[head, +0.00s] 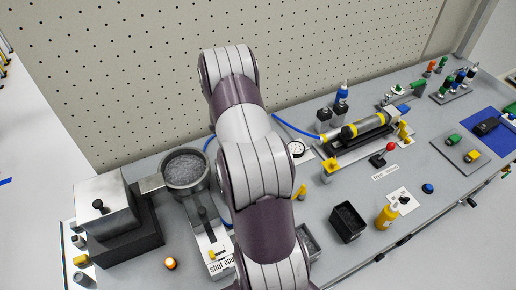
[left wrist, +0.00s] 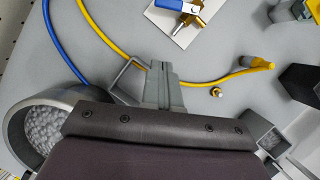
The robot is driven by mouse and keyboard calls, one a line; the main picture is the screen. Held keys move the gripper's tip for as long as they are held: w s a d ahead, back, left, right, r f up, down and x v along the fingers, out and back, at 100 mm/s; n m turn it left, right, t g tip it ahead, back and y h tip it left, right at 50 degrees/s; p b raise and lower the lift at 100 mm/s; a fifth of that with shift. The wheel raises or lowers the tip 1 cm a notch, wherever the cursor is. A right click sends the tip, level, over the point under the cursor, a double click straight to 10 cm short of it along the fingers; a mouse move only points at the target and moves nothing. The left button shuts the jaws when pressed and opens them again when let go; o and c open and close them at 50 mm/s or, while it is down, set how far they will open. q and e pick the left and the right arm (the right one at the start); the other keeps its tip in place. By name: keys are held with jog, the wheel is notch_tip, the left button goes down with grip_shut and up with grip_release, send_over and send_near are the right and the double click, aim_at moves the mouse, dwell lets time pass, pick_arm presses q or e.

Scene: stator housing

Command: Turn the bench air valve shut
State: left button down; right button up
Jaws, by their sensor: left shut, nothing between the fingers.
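In the left wrist view, a brass valve fitting (left wrist: 198,20) with a blue handle (left wrist: 172,4) sits on a white plate at the top edge, partly cut off. It looks like the air valve. My left gripper (left wrist: 160,70) is shut and empty, its fingertips pointing toward the plate and apart from the valve. In the head view my left arm covers the middle of the bench and hides this gripper. A round gauge (head: 297,149) on a white plate shows just right of the arm. My right gripper is not in view.
A blue hose (left wrist: 58,45) and a yellow hose (left wrist: 105,38) cross the bench near the gripper. A round pot of grey granules (head: 185,168) stands left of my arm, near a panel marked "shut open" (head: 217,250). A black bin (head: 347,222) stands to the right.

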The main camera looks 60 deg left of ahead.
pick_arm(q)
jog(key=x, duration=0.9)
jog(key=shift+w+f+p, duration=0.15)
jog(key=shift+f+p, duration=0.2)
jog(key=shift+f, duration=0.05)
jog(key=shift+w+a+r+p, duration=0.15)
jog(key=shift+w+a+p, duration=0.2)
jog(key=shift+w+p, duration=0.2)
jog(key=shift+w+a+r+p, duration=0.15)
jog(key=shift+w+a+p, duration=0.2)
jog(key=shift+w+p, duration=0.2)
jog(key=shift+w+a+f, duration=0.15)
jog(key=shift+w+a, duration=0.15)
jog(key=shift+w, duration=0.25)
jog(key=shift+w+a, duration=0.45)
jog(key=shift+a, duration=0.15)
jog(key=shift+w+a, duration=0.45)
jog(key=shift+w, duration=0.2)
